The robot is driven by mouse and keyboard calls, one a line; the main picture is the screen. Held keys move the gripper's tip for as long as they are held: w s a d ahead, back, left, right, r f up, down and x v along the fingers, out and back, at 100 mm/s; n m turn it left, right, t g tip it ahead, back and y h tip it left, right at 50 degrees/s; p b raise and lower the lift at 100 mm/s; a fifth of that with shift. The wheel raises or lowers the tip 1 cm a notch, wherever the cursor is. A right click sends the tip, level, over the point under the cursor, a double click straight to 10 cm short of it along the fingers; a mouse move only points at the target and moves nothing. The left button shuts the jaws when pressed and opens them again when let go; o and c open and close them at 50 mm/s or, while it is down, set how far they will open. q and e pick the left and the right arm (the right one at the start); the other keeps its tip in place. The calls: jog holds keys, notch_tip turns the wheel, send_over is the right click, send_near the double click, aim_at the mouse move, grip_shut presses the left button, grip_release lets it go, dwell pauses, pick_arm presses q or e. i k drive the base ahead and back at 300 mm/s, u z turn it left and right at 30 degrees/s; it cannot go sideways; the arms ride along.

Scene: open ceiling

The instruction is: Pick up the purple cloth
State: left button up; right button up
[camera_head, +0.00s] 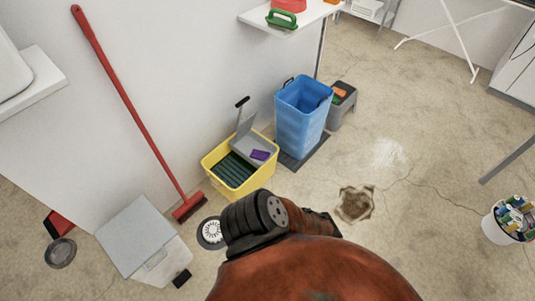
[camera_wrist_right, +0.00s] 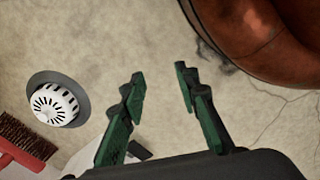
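The purple cloth (camera_head: 260,155) is small and lies on the grey wringer part of the yellow mop bucket (camera_head: 233,190), near the wall. The cloth does not show in the right wrist view. My right gripper (camera_wrist_right: 158,82) has green fingers set apart with nothing between them, above the concrete floor. Its fingers cannot be made out in the head view, where my own red-brown body and a dark joint fill the bottom middle. My left gripper is not in view.
A blue bin (camera_head: 302,115) stands right of the bucket. A red broom (camera_head: 135,105) leans on the wall. A lidded grey bin (camera_head: 140,235) is at lower left, near a white round drain (camera_head: 212,232).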

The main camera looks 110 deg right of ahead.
aim_at(262, 155)
jog(key=k, duration=0.35)
jog(key=z, duration=0.8)
